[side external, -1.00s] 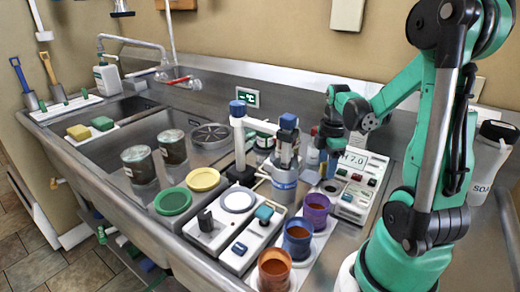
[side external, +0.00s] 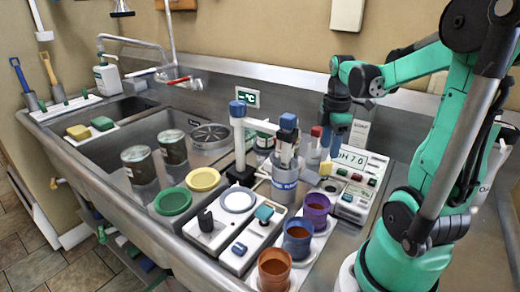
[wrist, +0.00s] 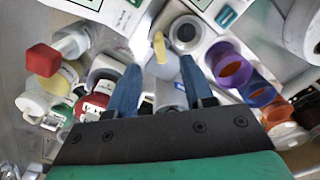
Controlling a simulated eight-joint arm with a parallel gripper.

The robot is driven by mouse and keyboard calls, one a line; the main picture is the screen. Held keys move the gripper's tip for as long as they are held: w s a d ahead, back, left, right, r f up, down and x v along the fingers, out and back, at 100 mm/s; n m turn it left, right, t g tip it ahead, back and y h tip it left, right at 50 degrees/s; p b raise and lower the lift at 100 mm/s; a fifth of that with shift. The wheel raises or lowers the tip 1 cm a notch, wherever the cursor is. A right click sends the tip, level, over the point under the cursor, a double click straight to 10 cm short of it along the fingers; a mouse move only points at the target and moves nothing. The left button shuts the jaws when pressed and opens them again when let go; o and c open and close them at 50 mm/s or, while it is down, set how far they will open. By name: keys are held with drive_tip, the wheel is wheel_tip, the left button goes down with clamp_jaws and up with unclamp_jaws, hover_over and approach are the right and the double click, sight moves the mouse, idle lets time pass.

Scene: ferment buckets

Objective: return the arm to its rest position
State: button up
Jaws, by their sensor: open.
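My teal arm stands at the right of the side external view. My gripper (side external: 333,145) points down above the steel counter, between the blender-like device and the pH meter (side external: 352,178). In the wrist view the two blue fingers of my gripper (wrist: 160,72) are spread apart with nothing held between them. Beyond them a grey-lidded container (wrist: 187,33) and a small yellow piece (wrist: 159,47) show. The pH meter's display reads 7.0. Any contact between the fingers and things below cannot be told.
A red-capped bottle (side external: 315,140) stands close to my gripper. Blue-capped posts (side external: 238,125) rise to its left. Orange (side external: 273,268), blue (side external: 297,240) and purple (side external: 316,210) cups stand in front. The sink (side external: 110,148) is at left; the wall is behind.

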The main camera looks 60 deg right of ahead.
drive_tip(key=w+d+r+t+h, duration=0.4)
drive_tip(key=w+r+t, duration=0.1)
drive_tip(key=w, duration=0.4)
drive_tip(key=w+a+r+m+t, duration=0.1)
drive_tip(key=w+a+r+t, duration=0.2)
drive_tip(key=w+a, duration=0.3)
drive_tip(key=a+r+m+t+y, duration=0.1)
drive_tip(key=a+t, duration=0.1)
drive_tip(key=a, duration=0.8)
drive_tip(key=s+a+f+m+g+y, duration=0.3)
drive_tip(key=s+a+f+m, duration=0.3)
drive_tip(key=s+a+m, duration=0.1)
drive_tip(key=shift+s+a+f, duration=0.25)
drive_tip(key=shift+s+a, duration=0.2)
drive_tip(key=shift+a, duration=0.35)
